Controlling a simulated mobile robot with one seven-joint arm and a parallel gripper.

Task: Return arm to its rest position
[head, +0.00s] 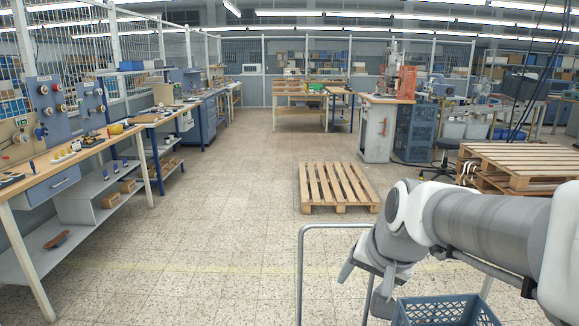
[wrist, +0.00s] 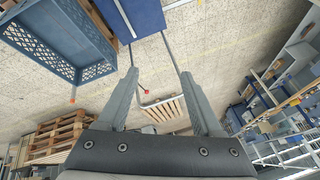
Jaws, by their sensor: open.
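My gripper (head: 357,293) is at the lower right of the head view, at the end of my arm, with its fingers pointing down. It is held beside a grey tubular rail (head: 301,275) and to the upper left of a blue plastic crate (head: 445,312). In the wrist view, my gripper (wrist: 158,75) has its two fingers spread wide, with nothing between them. The crate also shows at the upper left of the wrist view (wrist: 55,35).
A pallet (head: 338,187) lies on the open tiled floor ahead. Stacked pallets (head: 525,160) stand at the right. A long workbench (head: 85,150) with shelves runs along the left. A cabinet with a machine (head: 378,130) stands farther back.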

